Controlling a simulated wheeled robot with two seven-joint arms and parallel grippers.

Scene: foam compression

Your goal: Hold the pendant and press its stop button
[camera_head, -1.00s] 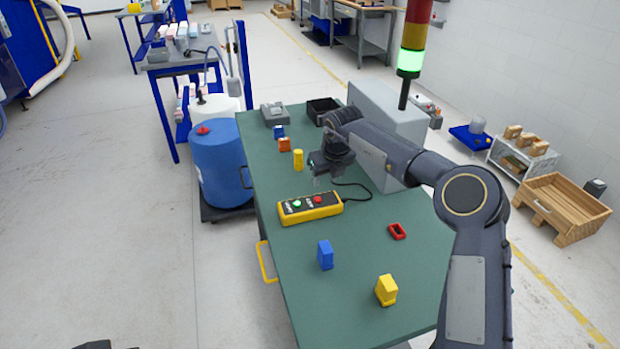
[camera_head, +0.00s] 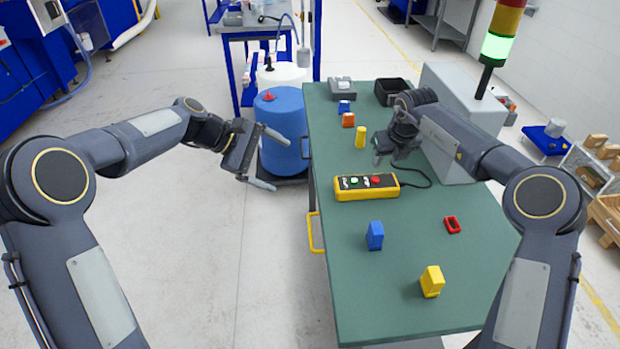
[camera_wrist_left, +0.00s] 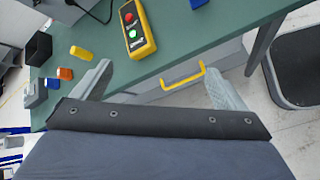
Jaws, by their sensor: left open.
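The pendant (camera_head: 367,187) is a yellow box with a dark face, a green button (camera_head: 353,181) and a red button (camera_head: 375,180). It lies flat on the green table, its black cable running right. It also shows at the top of the left wrist view (camera_wrist_left: 142,40). My left gripper (camera_head: 280,164) is open and empty, left of the table's edge and apart from the pendant. Its fingers span the table edge in the left wrist view (camera_wrist_left: 158,82). My right gripper (camera_head: 387,160) is just behind the pendant, pointing down; its finger gap is unclear.
A yellow handle (camera_head: 314,233) sticks out left. A blue drum (camera_head: 281,135) stands behind my left gripper.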

